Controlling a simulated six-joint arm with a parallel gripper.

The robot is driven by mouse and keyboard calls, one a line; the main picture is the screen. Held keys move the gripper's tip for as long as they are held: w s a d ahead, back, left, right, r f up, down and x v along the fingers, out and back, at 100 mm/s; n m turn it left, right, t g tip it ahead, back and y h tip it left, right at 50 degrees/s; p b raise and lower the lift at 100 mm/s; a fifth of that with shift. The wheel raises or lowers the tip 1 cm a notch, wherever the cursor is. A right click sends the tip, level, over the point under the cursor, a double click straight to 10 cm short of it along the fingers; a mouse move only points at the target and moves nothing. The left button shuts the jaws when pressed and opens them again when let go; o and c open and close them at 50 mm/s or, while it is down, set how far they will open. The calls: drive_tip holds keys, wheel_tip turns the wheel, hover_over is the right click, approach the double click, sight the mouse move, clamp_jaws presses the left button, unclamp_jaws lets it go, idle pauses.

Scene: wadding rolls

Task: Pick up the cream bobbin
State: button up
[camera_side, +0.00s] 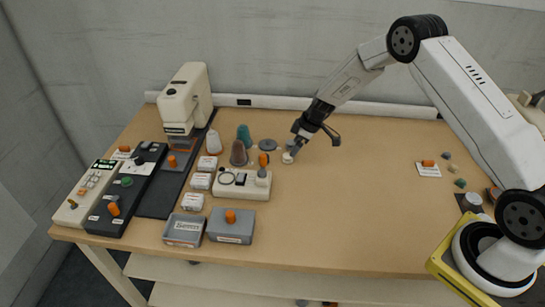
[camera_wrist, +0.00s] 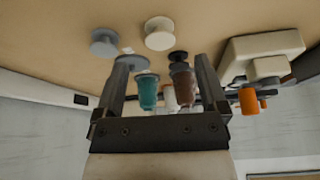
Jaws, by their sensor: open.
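The cream bobbin (camera_side: 287,158) stands on the wooden table just beside my gripper's tips in the side view. In the wrist view the cream bobbin (camera_wrist: 159,33) is upright-looking, with two round flanges, beyond the fingertips and roughly centred between them. My gripper (camera_side: 296,150) reaches down at a slant from the upper right. In the wrist view my gripper (camera_wrist: 162,62) is open, with nothing held between its fingers. The side view does not show clearly whether a finger touches the bobbin.
A blue-grey bobbin (camera_wrist: 104,42) stands close beside the cream one. A teal cone (camera_side: 244,133), a brown cone (camera_side: 238,153), a dark grey disc (camera_side: 268,145) and a cream device (camera_side: 242,189) are to the left. The table right of my gripper is mostly clear.

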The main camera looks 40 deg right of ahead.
sight(288, 158)
drive_tip(key=shift+f, duration=0.15)
drive_tip(key=shift+x, duration=2.45)
drive_tip(key=shift+c, duration=0.2)
clamp_jaws()
